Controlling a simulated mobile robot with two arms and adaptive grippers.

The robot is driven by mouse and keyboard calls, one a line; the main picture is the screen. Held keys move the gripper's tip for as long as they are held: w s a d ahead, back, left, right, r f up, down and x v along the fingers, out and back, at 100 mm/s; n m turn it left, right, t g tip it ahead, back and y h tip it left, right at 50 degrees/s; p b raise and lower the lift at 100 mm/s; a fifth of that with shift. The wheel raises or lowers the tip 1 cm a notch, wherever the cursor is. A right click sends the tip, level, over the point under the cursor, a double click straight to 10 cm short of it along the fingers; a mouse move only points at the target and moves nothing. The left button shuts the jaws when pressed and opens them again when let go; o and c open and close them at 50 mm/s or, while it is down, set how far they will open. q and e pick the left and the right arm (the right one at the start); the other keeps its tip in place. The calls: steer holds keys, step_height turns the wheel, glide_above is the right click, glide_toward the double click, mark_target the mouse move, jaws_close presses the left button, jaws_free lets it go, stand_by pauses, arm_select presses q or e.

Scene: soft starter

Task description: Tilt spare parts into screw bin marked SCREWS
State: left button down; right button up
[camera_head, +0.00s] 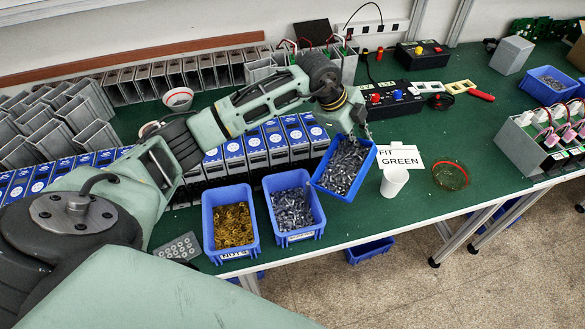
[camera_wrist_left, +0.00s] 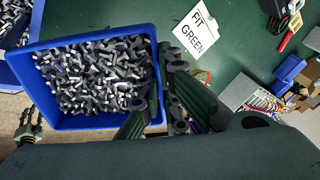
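My left gripper (camera_head: 353,128) is at the far edge of a blue bin (camera_head: 333,192) full of grey screws. In the left wrist view the gripper's fingers (camera_wrist_left: 160,104) close about the right wall of this bin (camera_wrist_left: 90,122). The held bin looks raised and slightly tilted, with its screws inside. To its left stands another blue bin (camera_head: 320,229) of grey screws with a front label that seems to read SCREWS. What looks like my right gripper (camera_wrist_left: 28,128) shows at the left in the left wrist view; its finger opening is unclear.
A blue bin (camera_head: 237,255) of brass nuts stands left of the screw bin. A FIT GREEN card (camera_head: 405,158), a white cup (camera_head: 394,181) and a red-rimmed round dish (camera_head: 450,177) lie to the right. Blue-grey units (camera_head: 255,148) line up behind the bins.

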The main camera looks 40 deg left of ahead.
mark_target(325, 156)
arm_select(q)
steer(key=shift+s+a+r, duration=0.15)
steer(key=shift+s+a, duration=0.1)
steer(key=shift+s, duration=0.05)
steer(key=s+a+r+t+b, duration=0.1)
steer(key=b, duration=0.1)
steer(key=s+a+t+h+b, duration=0.1)
steer(key=s+b, duration=0.1)
steer(key=shift+r+h, duration=0.3)
steer(key=shift+r, duration=0.1)
steer(key=s+a+f+t+h+b, duration=0.1)
steer(key=b, duration=0.5)
steer(key=shift+s+t, duration=0.2)
steer(key=shift+t, duration=0.1)
steer(key=b, duration=0.3)
steer(key=s+a+r+t+h+b, duration=0.1)
steer(key=b, duration=0.2)
steer(key=shift+s+a+r+t, duration=0.2)
steer(key=shift+r+t, duration=0.05)
steer(key=shift+t, duration=0.05)
step_height(325, 156, up, 2)
steer(key=shift+s+r+h+p, duration=0.1)
steer(key=shift+r+h+p, duration=0.15)
steer(key=shift+p, duration=0.4)
steer(key=shift+r, duration=0.1)
steer(key=shift+d, duration=0.15)
steer(key=shift+a+f, duration=0.2)
steer(key=shift+a, duration=0.05)
